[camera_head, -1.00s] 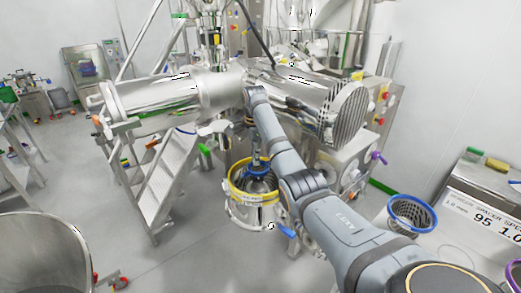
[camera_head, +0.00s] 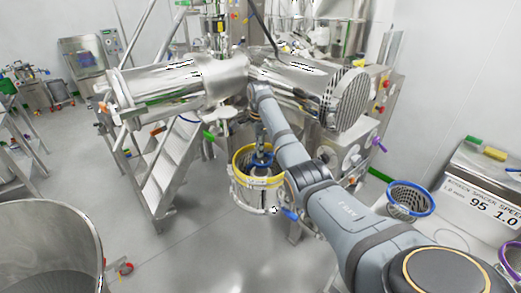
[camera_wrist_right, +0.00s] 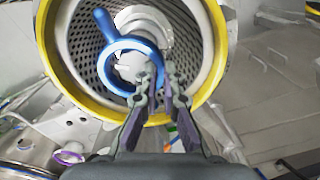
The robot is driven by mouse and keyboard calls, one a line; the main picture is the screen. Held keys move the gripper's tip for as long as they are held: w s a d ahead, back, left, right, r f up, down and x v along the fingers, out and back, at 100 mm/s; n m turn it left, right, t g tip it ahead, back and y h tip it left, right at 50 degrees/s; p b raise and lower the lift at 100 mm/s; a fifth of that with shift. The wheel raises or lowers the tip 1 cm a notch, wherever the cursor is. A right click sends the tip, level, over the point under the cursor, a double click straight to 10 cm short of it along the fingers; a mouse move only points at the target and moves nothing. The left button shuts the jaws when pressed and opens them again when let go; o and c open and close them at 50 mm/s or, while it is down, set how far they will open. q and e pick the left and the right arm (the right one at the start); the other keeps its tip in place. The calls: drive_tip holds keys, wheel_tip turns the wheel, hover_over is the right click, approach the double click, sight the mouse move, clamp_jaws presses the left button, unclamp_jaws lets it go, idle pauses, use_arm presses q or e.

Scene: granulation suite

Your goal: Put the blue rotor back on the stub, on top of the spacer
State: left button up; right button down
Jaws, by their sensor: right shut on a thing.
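The blue rotor (camera_wrist_right: 109,50) shows in the right wrist view as a blue ring with an arm reaching up and left. My right gripper (camera_wrist_right: 158,76) is shut on the ring's right side. The rotor is over the mouth of a round housing with a perforated screen inside and a yellow rim (camera_wrist_right: 49,60). A pale metal round part (camera_wrist_right: 152,28), possibly the spacer or stub, shows behind the ring. I cannot tell whether they touch. In the head view the rotor (camera_head: 262,160) is inside the outline of the yellow rim (camera_head: 236,160). My left gripper is out of view.
A blue-rimmed screen basket (camera_head: 411,197) stands on a bench at right, near a metal box with a spacer label (camera_head: 483,203). A ladder (camera_head: 160,182) stands left of the housing. Large metal cylinders (camera_head: 345,98) are above and behind it.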

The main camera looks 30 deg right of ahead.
drive_tip(key=shift+s+a+f+g, duration=0.15)
drive_tip(key=shift+s+a+f, duration=0.05)
drive_tip(key=shift+f, duration=0.35)
drive_tip(key=shift+s+a+f+g, duration=0.15)
drive_tip(key=shift+f, duration=0.4)
drive_tip(key=c, duration=1.5)
unclamp_jaws()
drive_tip(key=shift+o, duration=0.3)
drive_tip(key=shift+w+d+f, duration=0.15)
drive_tip(key=shift+w+f, duration=0.05)
drive_tip(key=shift+w, duration=0.3)
drive_tip(key=shift+w+d+f, duration=0.1)
drive_tip(key=shift+w+f, duration=0.1)
drive_tip(key=shift+w, duration=0.25)
drive_tip(key=shift+s+d+r, duration=0.1)
drive_tip(key=shift+s+r, duration=0.25)
drive_tip(key=shift+s, duration=0.05)
drive_tip(key=shift+w, duration=0.15)
